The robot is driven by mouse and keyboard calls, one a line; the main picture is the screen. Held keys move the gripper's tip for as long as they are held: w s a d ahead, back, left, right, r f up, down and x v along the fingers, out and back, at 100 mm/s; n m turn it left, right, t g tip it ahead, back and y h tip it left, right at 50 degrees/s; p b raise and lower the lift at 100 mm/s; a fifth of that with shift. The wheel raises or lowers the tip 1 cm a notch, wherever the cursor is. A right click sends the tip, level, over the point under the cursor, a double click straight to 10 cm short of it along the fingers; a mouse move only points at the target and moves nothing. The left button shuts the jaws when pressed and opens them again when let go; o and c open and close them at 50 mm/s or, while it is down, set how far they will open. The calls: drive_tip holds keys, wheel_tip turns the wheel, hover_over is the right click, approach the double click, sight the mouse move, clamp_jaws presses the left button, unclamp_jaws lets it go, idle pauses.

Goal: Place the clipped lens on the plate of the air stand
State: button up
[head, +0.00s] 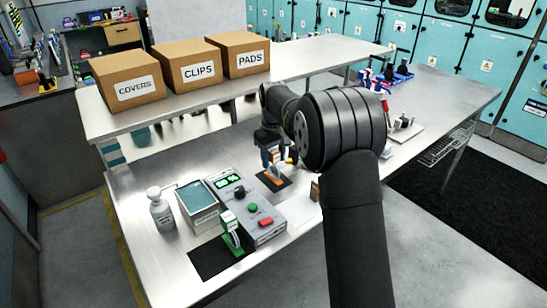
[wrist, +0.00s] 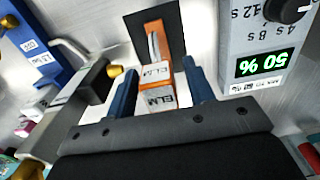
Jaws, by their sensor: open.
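My gripper (wrist: 162,82) is open, its two blue fingers on either side of an orange block (wrist: 156,68) with white "ELM" labels. A thin pale piece stands up in the orange part. It rests on a black mat (wrist: 172,18) and also shows in the head view (head: 272,172), partly behind my gripper (head: 271,152). A green stand (head: 231,232) with a pale upper part stands on another black mat (head: 208,258) at the front left. I cannot tell which piece is the clipped lens or the air stand.
A grey control box (head: 246,208) with a green display and buttons sits left of the orange block. In the wrist view, a metal fixture with a brass knob (wrist: 115,70) stands close left.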

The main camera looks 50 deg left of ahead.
sight(273, 150)
wheel_tip(273, 150, up, 12)
idle(0.4)
wheel_tip(273, 150, down, 12)
drive_tip(key=shift+r, duration=1.8)
